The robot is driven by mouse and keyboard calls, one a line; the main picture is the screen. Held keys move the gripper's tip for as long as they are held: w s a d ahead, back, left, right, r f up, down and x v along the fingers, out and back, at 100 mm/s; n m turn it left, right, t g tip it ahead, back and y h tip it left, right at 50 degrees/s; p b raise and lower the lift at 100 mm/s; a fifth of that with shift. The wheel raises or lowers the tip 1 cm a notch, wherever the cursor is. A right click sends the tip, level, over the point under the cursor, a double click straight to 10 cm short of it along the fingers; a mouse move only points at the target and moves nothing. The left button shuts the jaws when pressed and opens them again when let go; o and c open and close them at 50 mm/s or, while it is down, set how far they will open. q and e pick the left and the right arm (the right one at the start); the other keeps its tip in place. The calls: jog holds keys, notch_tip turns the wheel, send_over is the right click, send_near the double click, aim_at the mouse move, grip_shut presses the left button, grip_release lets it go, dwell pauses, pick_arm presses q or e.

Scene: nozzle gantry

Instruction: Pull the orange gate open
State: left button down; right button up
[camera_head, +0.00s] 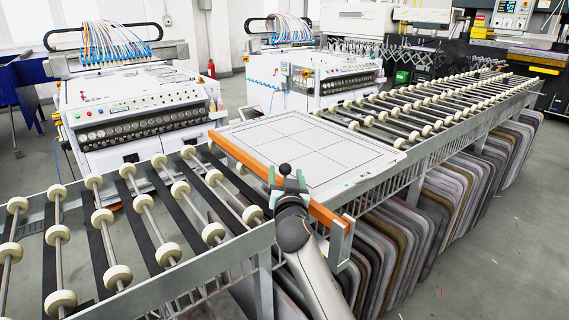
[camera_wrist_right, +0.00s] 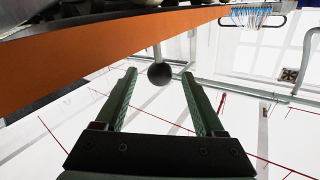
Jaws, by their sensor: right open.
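The orange gate (camera_head: 240,154) is a long bar lying diagonally across the roller conveyor, along the near-left edge of the white gridded panel. It crosses the upper left of the right wrist view (camera_wrist_right: 90,60). A black ball knob (camera_wrist_right: 159,74) on a pale stem shows beside the gate; it also shows in the head view (camera_head: 285,169). My right gripper (camera_head: 286,179) is at the gate's near side with green fingers open. In the right wrist view the knob appears between the fingertips (camera_wrist_right: 159,80), with a gap on each side. My left gripper is not in view.
The white gridded panel (camera_head: 300,150) lies beyond the gate. Conveyor rollers (camera_head: 145,200) extend to the left, and more rollers (camera_head: 425,105) to the far right. A metal post (camera_head: 340,243) stands at the gate's near end. Grey slabs (camera_head: 450,190) stand under the conveyor.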

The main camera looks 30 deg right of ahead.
jog(key=shift+x, duration=3)
grip_shut()
